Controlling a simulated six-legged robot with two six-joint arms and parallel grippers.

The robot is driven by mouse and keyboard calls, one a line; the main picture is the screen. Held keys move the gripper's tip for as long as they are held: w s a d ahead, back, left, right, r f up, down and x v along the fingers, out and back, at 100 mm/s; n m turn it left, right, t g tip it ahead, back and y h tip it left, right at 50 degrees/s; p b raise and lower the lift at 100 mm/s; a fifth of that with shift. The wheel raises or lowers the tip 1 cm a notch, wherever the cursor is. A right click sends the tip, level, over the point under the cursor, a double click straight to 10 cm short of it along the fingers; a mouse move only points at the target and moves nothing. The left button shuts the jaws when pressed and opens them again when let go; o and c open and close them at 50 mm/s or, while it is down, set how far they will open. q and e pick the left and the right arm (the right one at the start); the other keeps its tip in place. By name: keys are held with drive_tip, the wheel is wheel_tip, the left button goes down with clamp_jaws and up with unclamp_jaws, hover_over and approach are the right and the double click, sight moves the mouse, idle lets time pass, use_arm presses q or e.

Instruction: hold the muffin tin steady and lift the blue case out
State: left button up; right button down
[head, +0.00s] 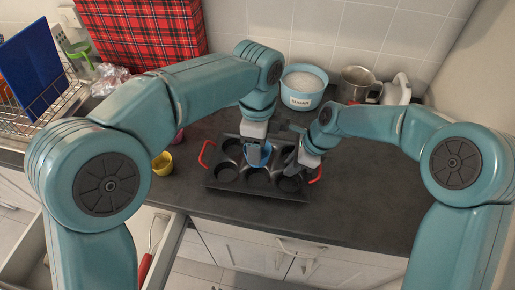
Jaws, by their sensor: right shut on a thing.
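The dark muffin tin (232,186) lies on the counter in the middle of the head view, with red handles at its left and right ends. The blue case (266,153) sits in a back-row cup of the tin. My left gripper (254,157) points down at the blue case and partly covers it; whether its jaws are open or shut on the case does not show. My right gripper (296,164) is low at the tin's right end, near the red handle, and is shut on the tin. Its fingertips are partly hidden.
A yellow case (162,163) and a partly hidden pink one (179,137) stand left of the tin. A blue sugar bowl (304,88), a metal mug (357,84) and a white item (397,90) stand behind. An open drawer (160,235) juts out at front left.

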drive_tip(key=c, duration=0.9)
unclamp_jaws()
drive_tip(key=shift+c, duration=0.2)
drive_tip(key=v, duration=1.2)
drive_tip(key=shift+s, duration=0.15)
